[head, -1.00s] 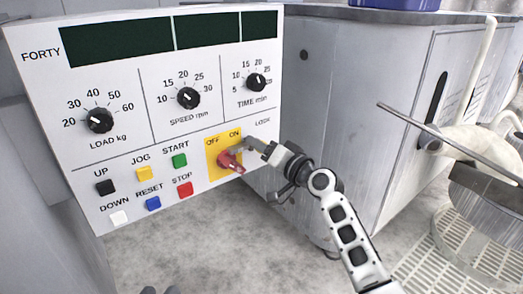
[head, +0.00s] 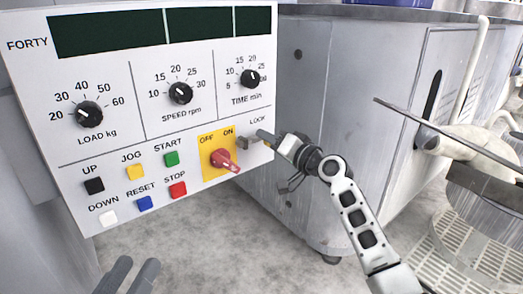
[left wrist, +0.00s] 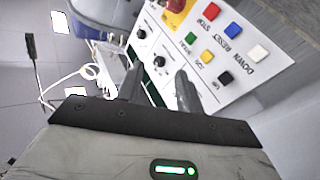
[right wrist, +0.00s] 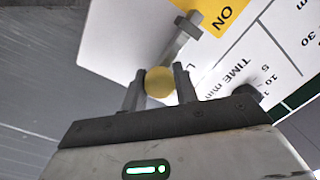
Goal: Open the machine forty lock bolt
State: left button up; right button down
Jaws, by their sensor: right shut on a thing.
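The white control panel (head: 60,140) labelled FORTY has a yellow plate (head: 207,170) marked OFF and ON, with a red switch handle (head: 222,158) pointing lower right. Right of it, under LOCK, is the grey lock bolt (head: 246,143) with a yellow knob. My right gripper (head: 268,137) is shut on that knob at the panel's right edge. In the right wrist view the round yellow knob (right wrist: 159,84) sits between the fingers, and the grey bolt bar (right wrist: 182,38) runs towards the ON plate. My left gripper (head: 130,275) is open and empty, low in front of the panel.
Coloured buttons (head: 171,158) and dials (head: 180,93) fill the panel left of the lock. A grey machine cabinet (head: 335,130) stands behind my right arm. A thin bar (head: 430,128) and pale pipe stand at right. The floor below the panel is clear.

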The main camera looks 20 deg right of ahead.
jog(key=c, duration=1.1)
grip_release()
jog(key=shift+d+f, duration=0.1)
jog(key=shift+s+d, duration=0.1)
jog(key=shift+s, duration=0.1)
pick_arm(q)
jog(key=f+g+p, duration=0.1)
jog(key=s+f+n+g, duration=0.1)
jog(key=f+p, duration=0.1)
jog(key=shift+s+d+f+n+g+y+p, duration=0.2)
jog(key=shift+s+d+n+g+y+p, duration=0.1)
jog(key=shift+s+g+y+p, duration=0.1)
pick_arm(e)
jog(key=v, duration=1.5)
jog(key=shift+s, duration=0.25)
